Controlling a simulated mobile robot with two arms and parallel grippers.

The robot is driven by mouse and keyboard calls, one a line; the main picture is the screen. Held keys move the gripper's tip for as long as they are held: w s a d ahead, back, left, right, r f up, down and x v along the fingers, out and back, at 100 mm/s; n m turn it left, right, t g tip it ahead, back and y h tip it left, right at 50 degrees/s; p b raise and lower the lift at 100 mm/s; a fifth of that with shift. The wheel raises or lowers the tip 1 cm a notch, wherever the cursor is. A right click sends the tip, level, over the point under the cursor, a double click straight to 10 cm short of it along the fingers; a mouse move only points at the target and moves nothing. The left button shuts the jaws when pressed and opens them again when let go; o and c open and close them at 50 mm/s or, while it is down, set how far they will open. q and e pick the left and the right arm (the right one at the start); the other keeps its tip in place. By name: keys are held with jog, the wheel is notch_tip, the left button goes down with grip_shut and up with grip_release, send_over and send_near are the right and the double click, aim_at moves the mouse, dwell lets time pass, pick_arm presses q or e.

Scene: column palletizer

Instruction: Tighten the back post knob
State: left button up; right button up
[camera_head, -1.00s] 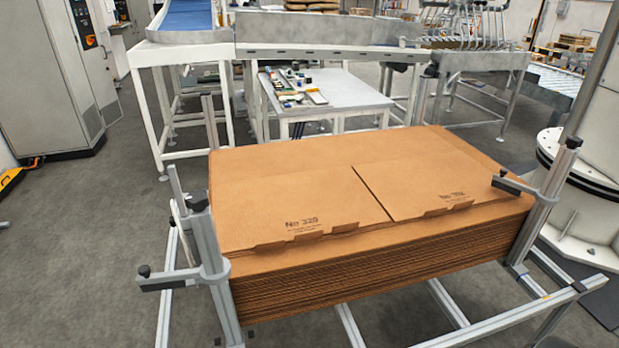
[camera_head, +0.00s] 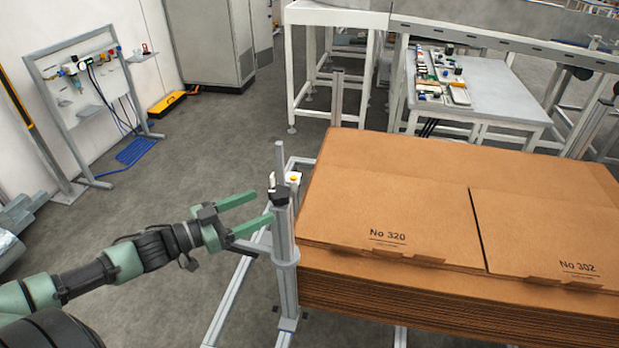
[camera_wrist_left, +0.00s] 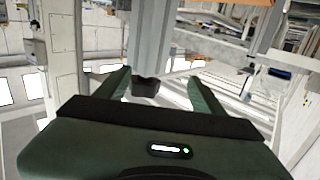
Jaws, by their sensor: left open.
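My left gripper (camera_head: 263,207) comes in from the left with its two green fingers spread and pointing at the near-left grey post (camera_head: 284,240). A black knob (camera_head: 279,196) sits near the top of this post, close to the fingertips. In the left wrist view a dark knob (camera_wrist_left: 145,87) shows between the open green fingers, in front of a grey post (camera_wrist_left: 152,45); I cannot tell whether the fingers touch it. Another grey post (camera_head: 338,98) stands behind the cardboard stack, and no knob is clear on it. My right gripper is not in view.
A stack of flat cardboard (camera_head: 400,195) fills the right, beside the post. A grey clamp arm (camera_head: 248,246) sticks out left of the post below the gripper. A white table (camera_head: 490,85) with small parts stands behind.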

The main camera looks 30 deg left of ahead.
aim_at(270, 199)
pick_arm(q)
jog(key=shift+m+h, duration=0.3)
jog(key=shift+h, duration=0.2)
jog(key=d+r, duration=0.1)
jog(key=w+d, duration=0.1)
jog(key=d+r, duration=0.1)
jog(key=shift+w+d+r, duration=0.1)
jog(key=shift+w+r, duration=0.2)
jog(key=shift+w+d, duration=0.35)
jog(key=shift+w, duration=0.25)
jog(key=p+x, duration=0.1)
jog(key=x, duration=0.3)
jog(key=shift+w+d+f, duration=0.1)
jog(key=shift+w+d, duration=0.2)
jog(key=shift+w, duration=0.15)
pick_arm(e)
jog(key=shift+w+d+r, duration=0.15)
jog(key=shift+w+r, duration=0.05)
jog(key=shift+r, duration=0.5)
